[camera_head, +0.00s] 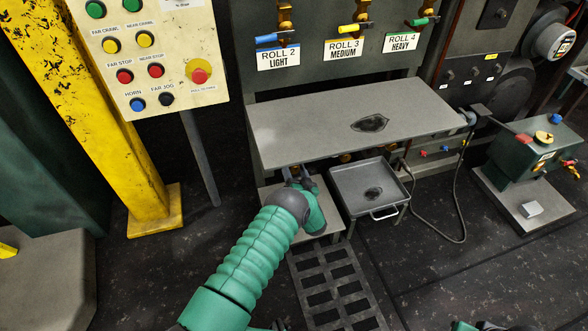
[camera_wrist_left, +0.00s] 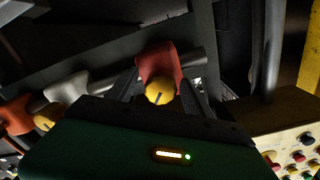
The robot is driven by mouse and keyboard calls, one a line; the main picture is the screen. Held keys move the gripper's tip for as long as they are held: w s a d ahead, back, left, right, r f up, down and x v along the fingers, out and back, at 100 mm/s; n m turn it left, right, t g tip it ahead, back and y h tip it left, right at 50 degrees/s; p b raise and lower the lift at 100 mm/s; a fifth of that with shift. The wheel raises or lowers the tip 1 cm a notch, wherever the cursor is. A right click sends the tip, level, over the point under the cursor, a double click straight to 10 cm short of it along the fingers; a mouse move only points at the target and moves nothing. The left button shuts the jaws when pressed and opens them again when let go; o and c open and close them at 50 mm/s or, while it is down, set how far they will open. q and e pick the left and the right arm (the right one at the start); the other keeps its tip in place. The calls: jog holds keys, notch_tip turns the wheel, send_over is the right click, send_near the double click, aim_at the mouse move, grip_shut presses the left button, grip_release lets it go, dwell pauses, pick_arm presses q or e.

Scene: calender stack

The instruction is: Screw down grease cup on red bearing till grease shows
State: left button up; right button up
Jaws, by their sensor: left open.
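In the left wrist view, the red bearing (camera_wrist_left: 157,60) sits on a dark shaft or bar. A round yellow grease cup (camera_wrist_left: 159,93) with a dark slot mark faces the camera on its lower end. My left gripper (camera_wrist_left: 160,90) is open, one dark finger on each side of the cup. I cannot tell whether they touch it. No grease can be made out. In the head view my left gripper (camera_head: 299,173) reaches under the front edge of the grey table, its fingertips mostly hidden. The red bearing is hidden there.
A white bearing (camera_wrist_left: 68,88) and an orange bearing (camera_wrist_left: 15,116) sit left of the red one. The grey table (camera_head: 310,115) overhangs my left gripper. A metal tray (camera_head: 358,181) stands close on its right. A button panel (camera_head: 150,60) stands at the upper left.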

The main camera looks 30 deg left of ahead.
pick_arm(q)
jog(key=p+v, duration=0.2)
jog(key=v, duration=0.1)
jog(key=p+v, duration=0.1)
jog(key=v, duration=0.1)
jog(key=shift+d+r, duration=0.1)
jog(key=shift+r, duration=0.15)
jog(key=p, duration=0.4)
send_near(295, 170)
jog(key=v, duration=0.6)
jog(key=shift+w+f, duration=0.2)
jog(key=shift+f, duration=0.1)
